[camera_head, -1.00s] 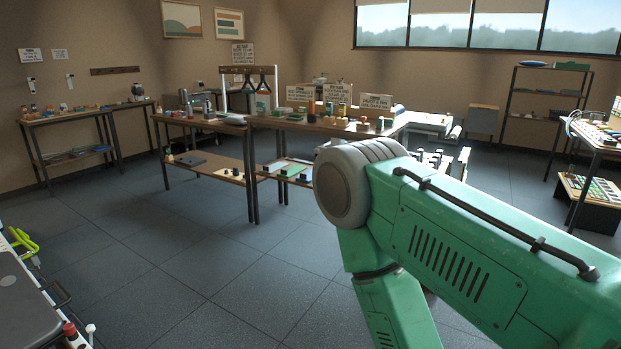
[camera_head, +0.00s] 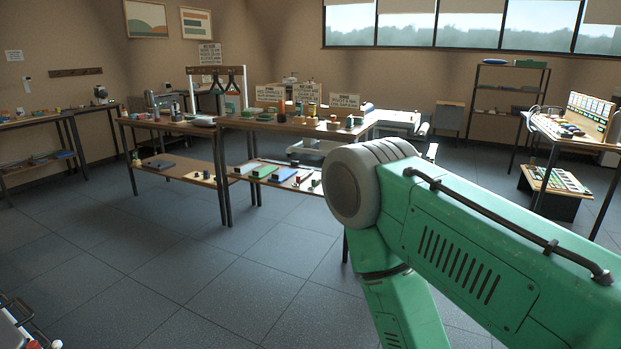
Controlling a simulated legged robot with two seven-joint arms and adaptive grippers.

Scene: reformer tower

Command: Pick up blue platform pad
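A flat blue pad (camera_head: 284,174) lies on the lower shelf of the middle table, between a green pad (camera_head: 264,171) and some small items. I cannot tell for certain that it is the platform pad. Another flat blue item (camera_head: 495,62) lies on top of the dark rack at the back right. My green arm reaches in from the right across the foreground, well short of the tables in depth. Its gripper is out of the picture, and my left gripper does not show either.
The middle table (camera_head: 290,125) holds small parts and signs. A second table (camera_head: 165,123) adjoins it on the left. A table with a panel (camera_head: 592,116) stands at right, with a low box (camera_head: 553,204) below. The tiled floor (camera_head: 190,265) ahead is clear.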

